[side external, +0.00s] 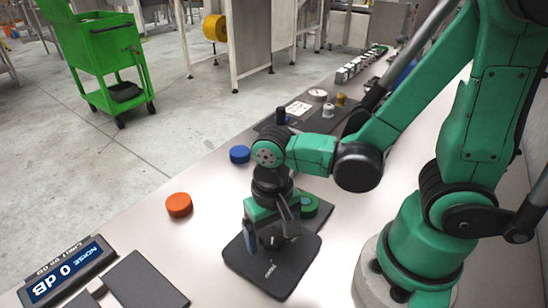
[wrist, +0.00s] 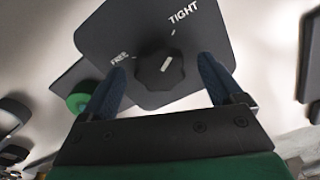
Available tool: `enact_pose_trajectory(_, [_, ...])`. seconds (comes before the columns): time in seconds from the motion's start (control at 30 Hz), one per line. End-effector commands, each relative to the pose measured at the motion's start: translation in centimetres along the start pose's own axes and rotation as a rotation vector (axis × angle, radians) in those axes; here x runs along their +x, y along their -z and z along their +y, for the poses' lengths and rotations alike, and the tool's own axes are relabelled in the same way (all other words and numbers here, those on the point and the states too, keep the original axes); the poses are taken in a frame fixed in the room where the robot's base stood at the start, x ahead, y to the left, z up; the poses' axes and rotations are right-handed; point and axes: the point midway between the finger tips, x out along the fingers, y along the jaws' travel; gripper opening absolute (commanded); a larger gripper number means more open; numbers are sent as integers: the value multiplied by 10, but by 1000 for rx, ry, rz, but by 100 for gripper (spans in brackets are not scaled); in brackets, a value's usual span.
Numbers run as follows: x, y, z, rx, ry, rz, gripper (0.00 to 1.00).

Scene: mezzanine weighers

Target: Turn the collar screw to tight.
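The collar screw is a black lobed knob (wrist: 158,76) on a dark plate (wrist: 108,28), which also shows in the side external view (side external: 297,262). The plate has a FREE mark at the knob's upper left and a TIGHT mark above and slightly right. A short white line on the knob slants up and right, roughly towards the TIGHT side. My gripper (wrist: 160,65) is open, with one finger on each side of the knob and gaps visible between. In the side external view my gripper (side external: 270,234) points down over the plate and hides the knob.
A green disc (side external: 309,204) lies close behind the plate. A blue disc (side external: 240,154) and an orange disc (side external: 179,205) lie further left. Bare bench lies around the orange disc.

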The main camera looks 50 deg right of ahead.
Motion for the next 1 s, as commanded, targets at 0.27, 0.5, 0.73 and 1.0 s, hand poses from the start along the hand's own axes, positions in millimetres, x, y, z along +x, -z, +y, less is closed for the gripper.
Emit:
enact_pose_trajectory(0.27, [-1,0,0,-1,0,0,87])
enact_pose_trajectory(0.5, [-16,0,0,-1,0,0,87])
enact_pose_trajectory(0.73, [-39,0,0,-1,0,0,87])
enact_pose_trajectory(1.0, [-55,0,0,-1,0,0,87])
